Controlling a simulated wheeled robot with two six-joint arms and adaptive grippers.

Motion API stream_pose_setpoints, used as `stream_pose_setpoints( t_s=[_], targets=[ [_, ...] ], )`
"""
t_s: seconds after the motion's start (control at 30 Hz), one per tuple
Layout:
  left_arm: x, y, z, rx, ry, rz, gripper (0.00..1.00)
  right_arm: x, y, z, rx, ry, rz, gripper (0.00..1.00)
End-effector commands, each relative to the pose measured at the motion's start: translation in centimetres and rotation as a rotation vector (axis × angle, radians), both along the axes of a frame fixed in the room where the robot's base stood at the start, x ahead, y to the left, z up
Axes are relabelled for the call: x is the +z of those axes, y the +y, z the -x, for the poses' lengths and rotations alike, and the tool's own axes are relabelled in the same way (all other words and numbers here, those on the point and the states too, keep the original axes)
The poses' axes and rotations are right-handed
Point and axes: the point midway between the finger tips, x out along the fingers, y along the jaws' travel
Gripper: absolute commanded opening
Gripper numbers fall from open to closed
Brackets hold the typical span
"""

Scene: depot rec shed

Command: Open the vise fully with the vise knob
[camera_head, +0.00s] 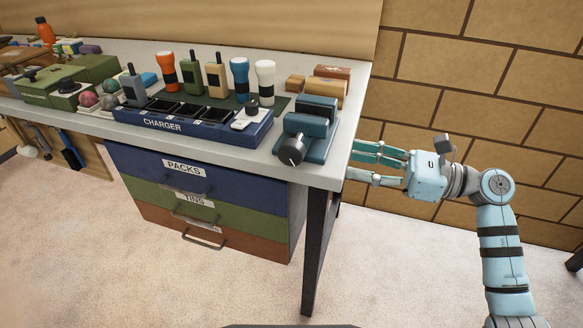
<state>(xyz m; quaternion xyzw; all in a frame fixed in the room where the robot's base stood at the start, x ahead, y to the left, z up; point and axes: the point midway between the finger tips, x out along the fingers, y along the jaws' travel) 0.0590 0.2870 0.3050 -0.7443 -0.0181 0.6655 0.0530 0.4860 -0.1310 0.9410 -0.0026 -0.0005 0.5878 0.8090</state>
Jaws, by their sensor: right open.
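The vise (316,124) is a teal block-shaped tool near the right front corner of the bench top. Its vise knob (292,149) is dark and round and faces the front edge of the bench. My left gripper is not in view.
A blue charger tray (178,127) stands left of the vise, with flashlights and radios behind it. Wooden blocks (318,86) lie behind the vise. Below the bench (228,157) are drawers and a dark leg (316,245). A block wall (450,70) stands at the right. The floor is clear.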

Motion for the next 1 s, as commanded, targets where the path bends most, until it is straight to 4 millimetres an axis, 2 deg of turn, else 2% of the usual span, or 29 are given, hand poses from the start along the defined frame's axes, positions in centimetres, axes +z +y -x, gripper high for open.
stream_pose_setpoints(
  t_s=[0.17,0.4,0.5,0.7,0.93,1.0],
  targets=[
    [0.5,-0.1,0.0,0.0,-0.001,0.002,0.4,0.5,3.4,-1.0,0.005,-0.006,-0.001,0.46],
    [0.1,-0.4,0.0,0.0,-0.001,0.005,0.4,0.4,9.6,-3.0,0.003,0.001,-0.004,0.46],
    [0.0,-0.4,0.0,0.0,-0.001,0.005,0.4,0.4,11.5,-3.7,0.002,0.001,-0.003,0.46],
    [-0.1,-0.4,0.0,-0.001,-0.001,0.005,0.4,0.4,13.2,-4.3,0.0,0.003,-0.001,0.46],
    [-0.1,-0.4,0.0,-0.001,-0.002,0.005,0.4,0.4,13.3,-4.3,0.0,0.003,-0.001,0.46],
    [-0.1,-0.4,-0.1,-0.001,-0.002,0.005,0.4,0.4,13.3,-4.3,0.0,0.003,-0.001,0.36]
  ],
)
